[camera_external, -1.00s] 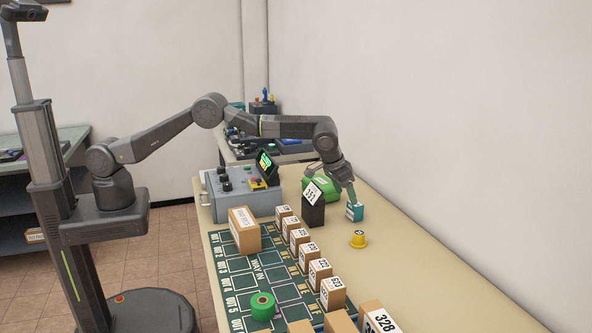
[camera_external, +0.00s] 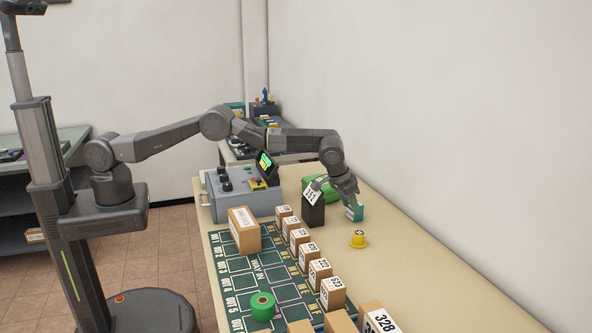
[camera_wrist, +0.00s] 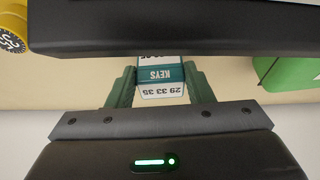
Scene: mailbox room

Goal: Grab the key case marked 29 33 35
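The key case (camera_external: 354,212) is a small teal box near the far end of the table. In the wrist view the case (camera_wrist: 161,74) shows a teal KEYS band and a white label reading 29 33 35, upside down. My gripper (camera_external: 351,197) has one finger on each side of it; the fingers (camera_wrist: 160,80) appear closed on its sides in the wrist view. The case looks tilted along with the gripper. I cannot tell whether its lower edge still touches the table.
A dark block with a white label (camera_external: 313,212) and a green case (camera_external: 318,184) stand close, left of the gripper. A yellow round item (camera_external: 358,239) sits nearer the camera. Numbered boxes (camera_external: 319,273) line the green mat. The right table strip is clear; a wall runs beyond.

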